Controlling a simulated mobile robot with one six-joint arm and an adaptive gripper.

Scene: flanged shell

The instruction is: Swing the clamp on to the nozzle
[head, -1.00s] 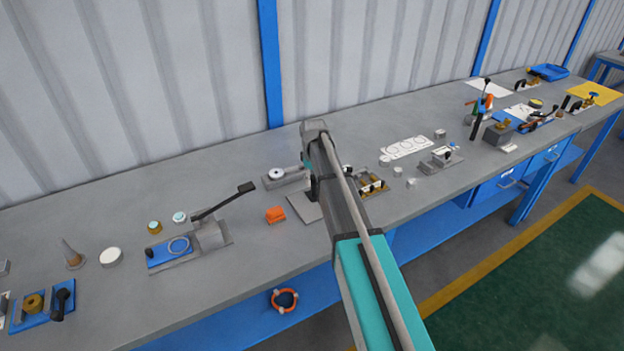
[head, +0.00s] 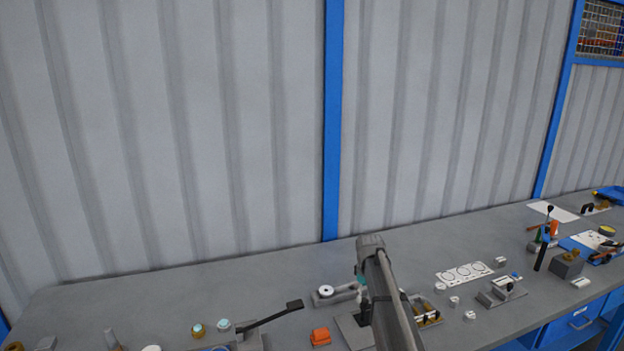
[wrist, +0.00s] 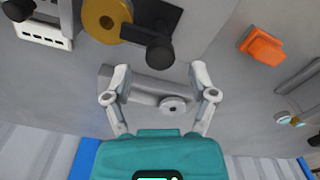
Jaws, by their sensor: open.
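In the wrist view a brass ring-shaped part (wrist: 104,16) stands beside a dark block with a black knobbed arm (wrist: 158,45). They look like the nozzle and the clamp, but I cannot tell for certain. The black knob is beside the brass part, apart from its centre. My gripper (wrist: 158,76) is open and empty, with its fingers spread over a grey block carrying a silver disc (wrist: 173,106). The brass part lies beyond the fingertips. In the head view my arm hides most of this fixture; a corner of its grey base plate (head: 350,331) shows.
An orange block (head: 320,337) sits left of the base plate. A fixture with a long black lever (head: 272,318) is further left. A brass-and-white fixture (head: 428,318) is close on the right. The corrugated wall (head: 200,130) rises behind the bench.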

